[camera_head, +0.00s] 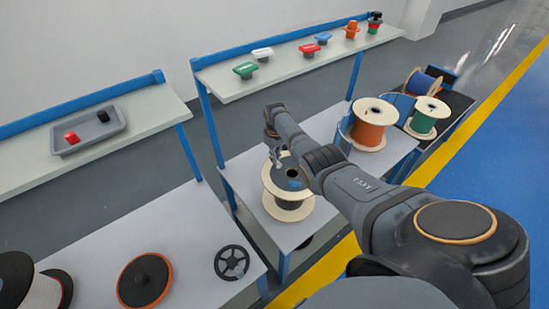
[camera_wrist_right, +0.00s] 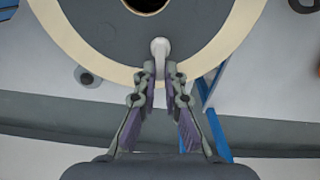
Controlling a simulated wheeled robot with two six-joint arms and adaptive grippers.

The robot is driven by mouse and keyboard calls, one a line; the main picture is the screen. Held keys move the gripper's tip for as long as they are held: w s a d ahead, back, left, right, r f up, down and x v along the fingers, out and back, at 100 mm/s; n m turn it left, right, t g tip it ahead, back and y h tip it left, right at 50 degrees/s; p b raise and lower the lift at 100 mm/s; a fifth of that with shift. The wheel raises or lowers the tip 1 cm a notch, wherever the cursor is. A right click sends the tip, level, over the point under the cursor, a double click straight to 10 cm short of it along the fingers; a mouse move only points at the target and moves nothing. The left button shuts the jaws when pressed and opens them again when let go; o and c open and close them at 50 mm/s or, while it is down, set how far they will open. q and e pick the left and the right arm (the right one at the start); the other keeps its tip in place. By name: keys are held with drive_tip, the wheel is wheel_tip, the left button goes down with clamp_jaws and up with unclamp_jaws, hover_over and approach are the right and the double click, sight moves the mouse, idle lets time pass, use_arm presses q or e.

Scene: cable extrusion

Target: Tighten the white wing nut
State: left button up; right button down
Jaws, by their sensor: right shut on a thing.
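My right gripper (camera_head: 273,140) is at the end of my arm, above the cream-flanged spool with dark cable (camera_head: 288,211). In the right wrist view, my right gripper (camera_wrist_right: 154,76) has its fingers close together on a small white piece with a rounded end (camera_wrist_right: 160,48). I take it to be the white wing nut; its wings are not clearly visible. It shows in front of the spool's cream flange (camera_wrist_right: 72,45), below the dark central hole. Whether it touches the spool is unclear. My left gripper is not in view.
An upper shelf (camera_head: 225,88) carries several coloured pieces, including a white one (camera_head: 262,54). An orange spool (camera_head: 370,125) and a green spool (camera_head: 427,118) stand right of my arm. A grey tray (camera_head: 88,130) sits on the left shelf. A black wheel (camera_head: 231,262) lies on the lower table.

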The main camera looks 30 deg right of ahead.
drive_tip(key=m, duration=0.2)
drive_tip(key=d+m, duration=0.1)
drive_tip(key=m, duration=0.1)
drive_tip(key=shift+m, duration=0.3)
drive_tip(key=m, duration=0.3)
drive_tip(key=m+p, duration=0.1)
drive_tip(key=shift+s+d+m, duration=0.2)
drive_tip(key=shift+d+m, duration=0.1)
drive_tip(key=m, duration=0.3)
drive_tip(key=m+p, duration=0.1)
drive_tip(key=m, duration=0.1)
drive_tip(key=shift+s+d+r, duration=0.1)
drive_tip(key=shift+s+d, duration=0.2)
drive_tip(key=shift+s, duration=0.05)
drive_tip(key=shift+s+d+m+p, duration=0.1)
drive_tip(key=shift+s+m+p, duration=0.2)
drive_tip(key=shift+m, duration=0.9)
drive_tip(key=shift+s+m+p, duration=0.1)
drive_tip(key=shift+m+p, duration=0.25)
drive_tip(key=shift+m, duration=0.85)
drive_tip(key=c, duration=1.4)
unclamp_jaws()
drive_tip(key=shift+c, duration=0.2)
